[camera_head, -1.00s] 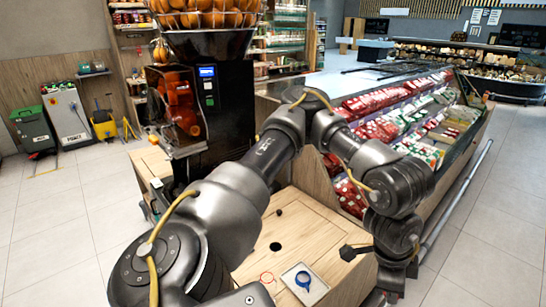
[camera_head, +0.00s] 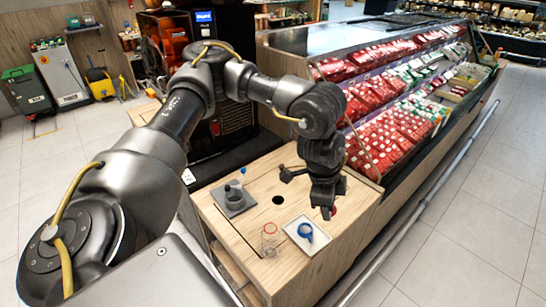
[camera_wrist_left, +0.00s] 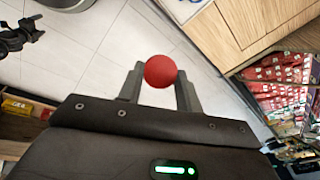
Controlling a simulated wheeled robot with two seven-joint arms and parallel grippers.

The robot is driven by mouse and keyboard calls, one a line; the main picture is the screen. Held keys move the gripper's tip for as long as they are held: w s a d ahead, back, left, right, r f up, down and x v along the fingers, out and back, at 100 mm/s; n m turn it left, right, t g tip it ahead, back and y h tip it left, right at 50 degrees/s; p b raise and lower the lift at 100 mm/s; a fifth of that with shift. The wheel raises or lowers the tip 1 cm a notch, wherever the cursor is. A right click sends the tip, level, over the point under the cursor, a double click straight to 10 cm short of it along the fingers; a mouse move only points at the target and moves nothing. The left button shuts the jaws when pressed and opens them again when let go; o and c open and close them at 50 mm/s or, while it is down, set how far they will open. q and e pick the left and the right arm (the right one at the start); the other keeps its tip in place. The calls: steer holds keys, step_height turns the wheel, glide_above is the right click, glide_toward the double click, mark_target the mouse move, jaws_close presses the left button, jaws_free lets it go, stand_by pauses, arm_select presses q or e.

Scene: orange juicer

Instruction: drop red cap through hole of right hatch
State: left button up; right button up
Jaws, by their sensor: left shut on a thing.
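My left gripper (camera_head: 327,208) is shut on the red cap (camera_wrist_left: 160,72), which sits round and red between its two fingertips in the left wrist view. The gripper is near the right side of the wooden counter (camera_head: 345,225), to the right of a round dark hole (camera_head: 278,199) in the counter top. Seams in the wood mark a hatch around that hole. I cannot tell the cap's height above the counter.
A chilled display case (camera_head: 385,110) is behind.

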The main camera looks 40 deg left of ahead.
arm_select(q)
steer(key=w+a+f+m+g+y+b, duration=0.1)
steer(key=w+a+f+m+y+b, duration=0.1)
steer(key=w+a+f+m+b, duration=0.8)
arm_select(e)
steer(key=w+f+b, duration=0.6)
steer(key=w+f, duration=0.2)
steer(key=w, duration=0.4)
arm_select(q)
steer(key=w+a+f+m+t+b, duration=0.1)
steer(key=a+f+m+b, duration=0.3)
steer(key=a+f+m, duration=0.7)
steer(key=shift+a+f+t, duration=0.6)
steer(key=shift+a+f, duration=0.95)
steer(key=shift+a, duration=1.6)
arm_select(e)
steer(key=w+a+r+t, duration=0.1)
steer(key=w+a+r, duration=0.2)
steer(key=r, duration=0.8)
steer(key=shift+w+t, duration=0.3)
steer(key=shift+w, duration=1.1)
steer(key=shift+a, duration=0.1)
arm_select(q)
steer(key=shift+f, duration=0.75)
arm_select(e)
steer(key=shift+r, duration=0.15)
arm_select(q)
steer(key=shift+p, duration=0.3)
arm_select(e)
steer(key=shift+r, duration=0.35)
